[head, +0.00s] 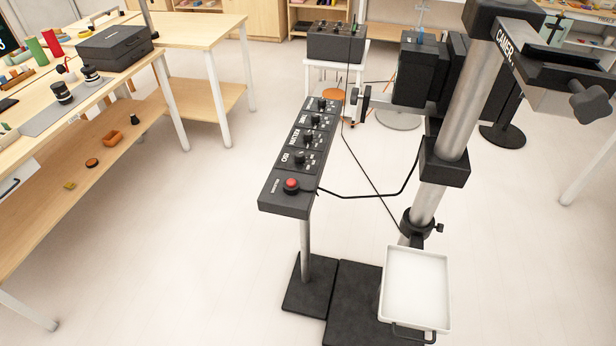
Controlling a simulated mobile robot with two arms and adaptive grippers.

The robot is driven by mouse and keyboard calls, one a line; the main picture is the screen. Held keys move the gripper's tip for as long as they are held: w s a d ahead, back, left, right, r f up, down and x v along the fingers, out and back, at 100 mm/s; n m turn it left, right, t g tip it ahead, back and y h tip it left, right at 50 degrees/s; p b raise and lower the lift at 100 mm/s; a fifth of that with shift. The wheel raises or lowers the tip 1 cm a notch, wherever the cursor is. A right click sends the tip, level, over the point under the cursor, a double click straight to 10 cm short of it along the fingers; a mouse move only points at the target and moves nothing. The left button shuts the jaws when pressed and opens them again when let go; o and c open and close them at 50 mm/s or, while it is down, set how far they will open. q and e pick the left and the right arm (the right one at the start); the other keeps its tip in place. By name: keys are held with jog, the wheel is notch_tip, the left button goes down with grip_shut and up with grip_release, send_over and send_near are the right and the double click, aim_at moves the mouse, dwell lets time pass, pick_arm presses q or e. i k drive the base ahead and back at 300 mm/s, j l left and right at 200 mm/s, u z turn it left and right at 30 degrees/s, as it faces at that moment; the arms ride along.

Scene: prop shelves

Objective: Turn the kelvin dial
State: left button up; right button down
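A long dark control panel (269,197) stands on a metal post in the middle of the head view, its top sloping away from me. A row of black dials runs along it: the nearest dial (299,157), a second dial (307,138), a third dial (315,119) and the farthest dial (322,104). White lettering sits beside each dial, but it is too small for me to tell surely which one is kelvin. A red button (291,184) is at the near end. Neither of my grippers is in view.
A camera stand column (428,205) with a white tray (415,285) stands right of the panel. A black cable (365,196) runs between them. Wooden tables (200,32) with props are at left. The floor left of the panel is clear.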

aim_at(308, 136)
jog(key=i+j+z, duration=0.1)
jog(key=z, duration=0.85)
jog(key=j+z, duration=0.35)
jog(key=j, duration=0.15)
jog(key=j+z, duration=0.35)
jog(key=j, duration=0.15)
jog(key=k+j+z, duration=0.1)
jog(key=j+z, duration=0.2)
jog(key=j, duration=0.15)
